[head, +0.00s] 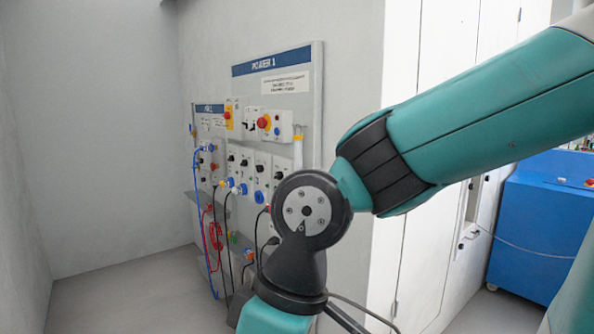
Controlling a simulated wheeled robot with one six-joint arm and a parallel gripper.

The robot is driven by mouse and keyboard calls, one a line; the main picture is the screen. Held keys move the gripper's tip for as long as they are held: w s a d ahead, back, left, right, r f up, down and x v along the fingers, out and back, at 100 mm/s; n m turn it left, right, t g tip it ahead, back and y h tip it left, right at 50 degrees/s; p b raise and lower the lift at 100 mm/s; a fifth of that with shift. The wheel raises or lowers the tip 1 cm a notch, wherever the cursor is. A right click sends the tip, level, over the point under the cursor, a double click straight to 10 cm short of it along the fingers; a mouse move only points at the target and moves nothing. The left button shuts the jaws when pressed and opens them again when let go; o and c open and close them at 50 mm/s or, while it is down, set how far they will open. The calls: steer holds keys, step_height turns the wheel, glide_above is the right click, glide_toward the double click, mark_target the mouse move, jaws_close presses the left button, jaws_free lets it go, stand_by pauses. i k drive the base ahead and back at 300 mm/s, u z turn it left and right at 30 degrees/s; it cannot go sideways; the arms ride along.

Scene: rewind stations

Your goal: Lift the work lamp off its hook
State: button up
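A slim white upright thing with a yellow band near its top (298,150) hangs at the right edge of the POWER 1 panel (315,75). It looks like the work lamp, but it is too small to be sure. Its lower part is hidden behind my arm. The hook is too small to make out clearly. My teal and black arm crosses the view from the right and bends down in front of the panel. My gripper is out of the picture, so its state and its place relative to the lamp do not show.
The panel carries a red knob (264,122), switch boxes and blue sockets. A second panel (208,108) stands farther left, with red and blue cables (200,210) hanging down. A blue cabinet (540,235) stands at the right. The grey floor at left (120,295) is clear.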

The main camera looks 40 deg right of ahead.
mark_target(298, 139)
steer(key=u, duration=0.4)
steer(key=i, duration=1.8)
steer(key=z, duration=0.85)
